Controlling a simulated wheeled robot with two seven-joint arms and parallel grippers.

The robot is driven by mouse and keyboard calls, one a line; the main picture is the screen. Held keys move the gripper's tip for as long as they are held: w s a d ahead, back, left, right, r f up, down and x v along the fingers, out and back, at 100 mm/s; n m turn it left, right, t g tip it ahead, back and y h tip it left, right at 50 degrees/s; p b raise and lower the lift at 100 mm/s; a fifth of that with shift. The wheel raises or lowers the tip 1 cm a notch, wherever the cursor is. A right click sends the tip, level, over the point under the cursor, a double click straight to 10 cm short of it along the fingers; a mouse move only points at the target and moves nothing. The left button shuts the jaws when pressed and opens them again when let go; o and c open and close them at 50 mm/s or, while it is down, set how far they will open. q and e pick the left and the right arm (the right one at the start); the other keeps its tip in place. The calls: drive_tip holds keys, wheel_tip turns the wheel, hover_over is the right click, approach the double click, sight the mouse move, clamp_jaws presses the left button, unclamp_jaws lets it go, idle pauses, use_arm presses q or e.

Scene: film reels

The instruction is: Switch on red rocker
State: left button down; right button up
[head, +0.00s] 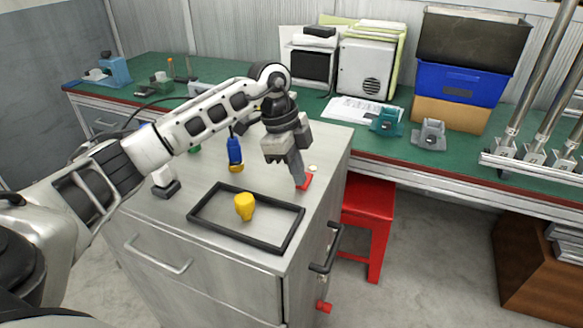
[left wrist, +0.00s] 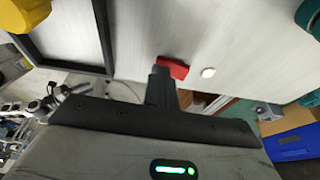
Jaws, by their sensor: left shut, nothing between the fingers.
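The red rocker (head: 306,181) sits on the grey cabinet top (head: 330,150), near its right edge. It also shows in the left wrist view (left wrist: 173,68). My left gripper (head: 299,181) is shut and empty, pointing down with its fingertips at the rocker. In the left wrist view the fingertips (left wrist: 161,71) overlap the rocker's near side; I cannot tell whether they touch it. The fingers hide part of the rocker, and its on or off position cannot be read. My right gripper is not in view.
A small pale round button (head: 313,167) lies beside the rocker. A black frame (head: 215,230) with a yellow knob-like piece (head: 244,206) is on the cabinet front. A blue-and-yellow item (head: 235,152) stands behind. A red stool (head: 368,215) stands right of the cabinet.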

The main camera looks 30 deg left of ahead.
use_arm(q)
drive_tip(key=shift+w+d+r, duration=0.1)
drive_tip(key=shift+w+r, duration=0.05)
drive_tip(key=shift+w, duration=0.2)
drive_tip(key=shift+w+p, duration=0.4)
drive_tip(key=shift+w, duration=0.1)
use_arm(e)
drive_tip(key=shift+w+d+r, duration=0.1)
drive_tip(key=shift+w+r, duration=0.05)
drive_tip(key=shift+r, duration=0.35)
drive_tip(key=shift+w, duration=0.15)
